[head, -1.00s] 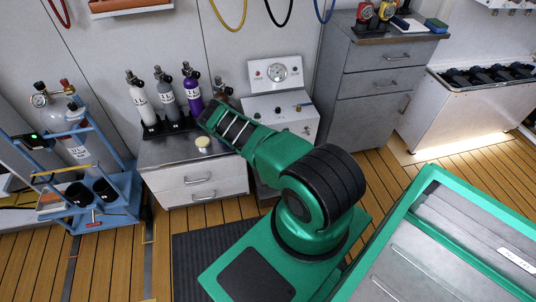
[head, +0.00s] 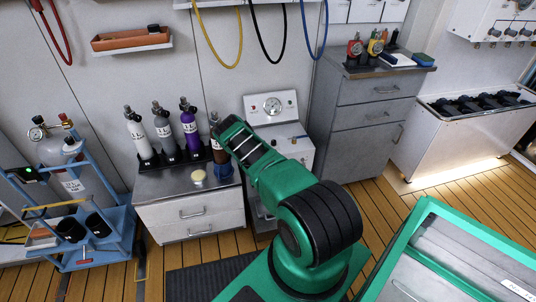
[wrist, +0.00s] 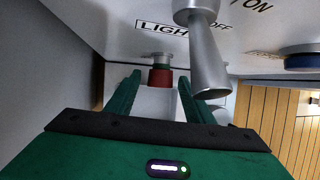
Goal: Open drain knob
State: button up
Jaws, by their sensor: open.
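The fill panel (head: 272,106), with its round gauge, stands on a white console beyond my arm in the head view. My arm covers much of the console front. In the wrist view a red knob (wrist: 160,78) on a short metal stem shows between the fingers of my gripper (wrist: 158,90). The fingers are apart, one on each side of it; I cannot tell whether they touch it. A metal lever (wrist: 207,62) hangs in front of the right finger, by a "LIGHT" label. A blue knob (wrist: 303,58) is farther right. No drain label is readable.
Several gas cylinders (head: 165,130) stand on a low cabinet (head: 190,212) left of the console. A grey drawer cabinet (head: 368,115) is to the right. A blue cart (head: 95,240) stands at the left. Wooden floor shows between them.

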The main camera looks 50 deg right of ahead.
jog(key=shift+s+d+m+t+y, duration=0.15)
jog(key=shift+t+y, duration=0.2)
jog(key=shift+y, duration=0.3)
jog(key=shift+d+m+t+y, duration=0.15)
jog(key=shift+t+y, duration=0.2)
jog(key=shift+y, duration=0.3)
